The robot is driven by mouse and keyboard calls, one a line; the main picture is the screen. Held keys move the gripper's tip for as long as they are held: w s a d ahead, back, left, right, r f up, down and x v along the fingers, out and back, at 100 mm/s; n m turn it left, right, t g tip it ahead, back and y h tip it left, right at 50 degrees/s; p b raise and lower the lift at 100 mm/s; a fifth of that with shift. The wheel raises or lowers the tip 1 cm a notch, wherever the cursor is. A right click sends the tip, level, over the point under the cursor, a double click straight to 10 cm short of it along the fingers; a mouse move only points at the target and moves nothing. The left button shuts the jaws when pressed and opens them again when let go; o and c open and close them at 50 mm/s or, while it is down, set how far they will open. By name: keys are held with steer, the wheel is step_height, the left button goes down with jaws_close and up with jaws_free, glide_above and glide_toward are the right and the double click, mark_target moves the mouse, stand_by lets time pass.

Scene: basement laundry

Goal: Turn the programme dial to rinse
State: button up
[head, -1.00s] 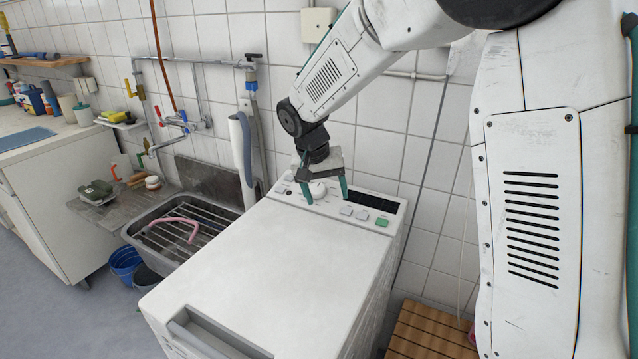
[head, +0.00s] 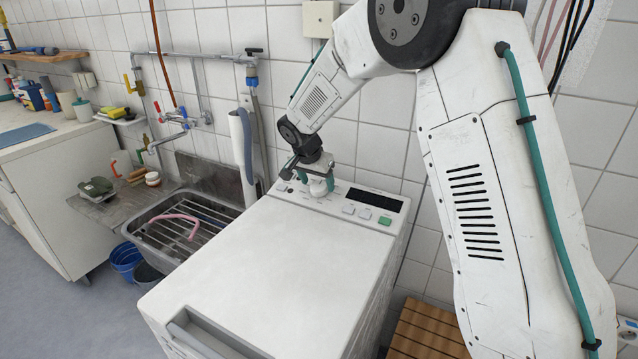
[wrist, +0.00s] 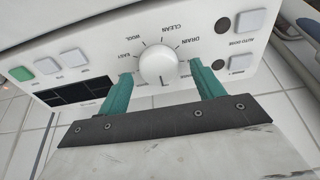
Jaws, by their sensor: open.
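The white round programme dial (wrist: 159,64) sits on the washing machine's control panel (wrist: 105,57) in the wrist view. Tick marks and labels surround it; I can read DRAIN, CLEAN, WOOL and EASY. My gripper (wrist: 160,76) is open, with one teal finger on each side of the dial. In the head view my gripper (head: 311,184) is down at the panel and largely covers the dial.
A green button (wrist: 20,73), pale buttons (wrist: 48,65) and a dark display (wrist: 75,92) lie left of the dial in the wrist view; an AUTO DOSE button (wrist: 249,20) lies right. In the head view the machine's top (head: 270,260) is clear. A sink (head: 190,225) stands left.

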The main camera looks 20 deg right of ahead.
steer(key=shift+w+d+f, duration=0.15)
steer(key=shift+d+f, duration=0.05)
steer(key=shift+f, duration=0.35)
steer(key=shift+c, duration=0.4)
steer(key=shift+d, duration=0.1)
steer(key=c, duration=0.9)
steer(key=n, duration=0.3)
steer(key=shift+n, duration=0.4)
steer(key=shift+n+y, duration=0.4)
steer(key=shift+n, duration=1.6)
